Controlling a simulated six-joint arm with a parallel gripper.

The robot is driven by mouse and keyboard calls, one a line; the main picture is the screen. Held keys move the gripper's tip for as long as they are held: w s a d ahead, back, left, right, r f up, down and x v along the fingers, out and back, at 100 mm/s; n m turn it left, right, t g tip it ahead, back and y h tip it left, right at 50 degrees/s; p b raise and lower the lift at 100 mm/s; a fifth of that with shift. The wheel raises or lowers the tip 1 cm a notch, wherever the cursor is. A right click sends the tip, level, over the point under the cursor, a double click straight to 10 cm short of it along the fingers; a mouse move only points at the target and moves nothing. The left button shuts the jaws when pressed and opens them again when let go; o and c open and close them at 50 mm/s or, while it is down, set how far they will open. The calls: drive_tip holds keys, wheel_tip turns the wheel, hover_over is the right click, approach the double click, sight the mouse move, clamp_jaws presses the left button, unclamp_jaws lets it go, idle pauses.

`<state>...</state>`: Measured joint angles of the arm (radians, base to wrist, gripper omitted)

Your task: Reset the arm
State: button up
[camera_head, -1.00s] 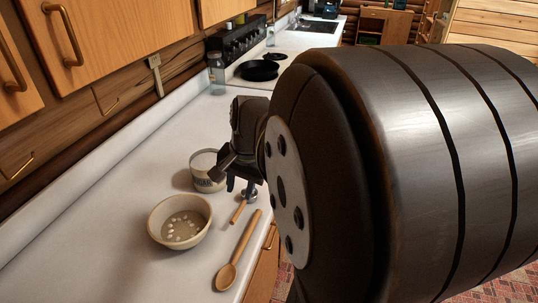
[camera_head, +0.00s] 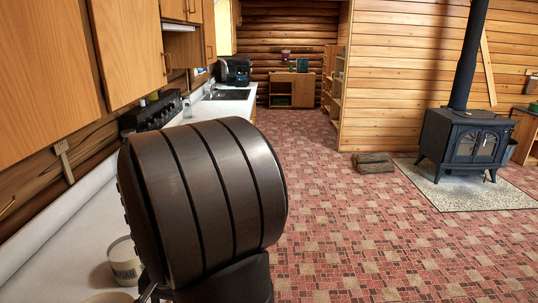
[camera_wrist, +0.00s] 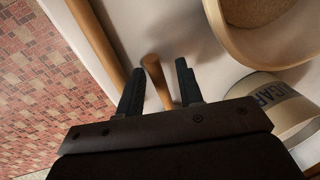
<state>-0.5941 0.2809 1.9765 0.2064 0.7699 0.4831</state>
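My gripper (camera_wrist: 160,68) shows in the wrist view with its two dark fingers apart, above the white counter. A thin wooden handle (camera_wrist: 157,80) lies in the gap between the fingers as seen from the wrist, apparently below them; no grip on it shows. In the head view my own arm hides the gripper.
In the wrist view a wooden spoon (camera_wrist: 97,42) lies left, a beige bowl (camera_wrist: 235,42) is upper right, and a canister lettered "SUGAR" (camera_wrist: 284,105) is right. The canister (camera_head: 124,265) also shows in the head view. A black stove (camera_head: 462,140) stands right; open floor (camera_head: 350,230) lies between.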

drive_tip(key=shift+r, duration=0.85)
